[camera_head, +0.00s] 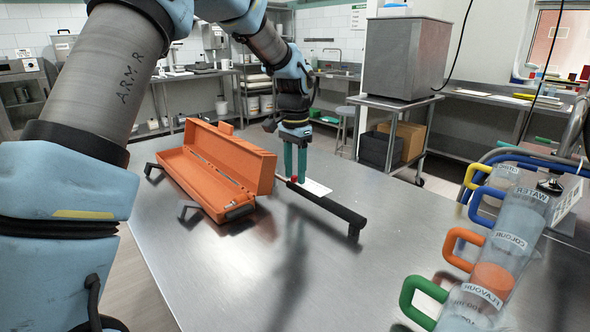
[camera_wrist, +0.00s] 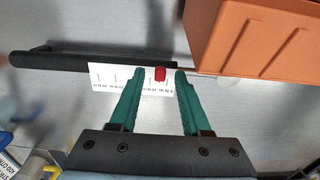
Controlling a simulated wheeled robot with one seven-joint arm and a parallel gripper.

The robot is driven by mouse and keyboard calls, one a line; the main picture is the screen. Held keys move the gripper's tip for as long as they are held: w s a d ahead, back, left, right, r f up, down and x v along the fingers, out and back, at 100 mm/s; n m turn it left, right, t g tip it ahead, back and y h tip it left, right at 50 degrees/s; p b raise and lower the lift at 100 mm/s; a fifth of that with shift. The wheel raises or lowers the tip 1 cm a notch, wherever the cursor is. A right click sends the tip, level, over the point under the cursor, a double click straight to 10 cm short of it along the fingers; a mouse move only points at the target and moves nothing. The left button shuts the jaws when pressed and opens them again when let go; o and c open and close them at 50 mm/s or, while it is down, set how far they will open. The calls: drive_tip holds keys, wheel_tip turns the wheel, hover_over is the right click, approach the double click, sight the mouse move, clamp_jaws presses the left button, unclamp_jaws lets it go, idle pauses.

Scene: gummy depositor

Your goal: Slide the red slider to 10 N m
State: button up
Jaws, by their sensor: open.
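The red slider (camera_wrist: 160,73) is a small block on the shaft of a torque wrench, at the upper edge of a white scale card (camera_wrist: 113,79). In the wrist view it lies between my open fingertips, nearer the right one. The card has several tick marks; its small labels are too blurred to read, and my left finger covers part of it. The wrench's black handle (camera_wrist: 50,60) extends to the left there. My gripper (camera_wrist: 154,73) has teal fingers pointing at the shaft. In the head view my gripper (camera_head: 295,180) points down over the wrench, with the slider (camera_head: 294,179) partly hidden by the fingers.
An open orange case (camera_head: 225,160) stands close beside the wrench; it fills the upper right of the wrist view (camera_wrist: 245,35). Clear labelled containers with coloured handles (camera_head: 490,270) stand at the table's right. The steel table (camera_head: 230,270) is bare in front.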

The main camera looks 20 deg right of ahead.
drive_tip(key=shift+c, duration=0.4)
clamp_jaws()
idle(1.0)
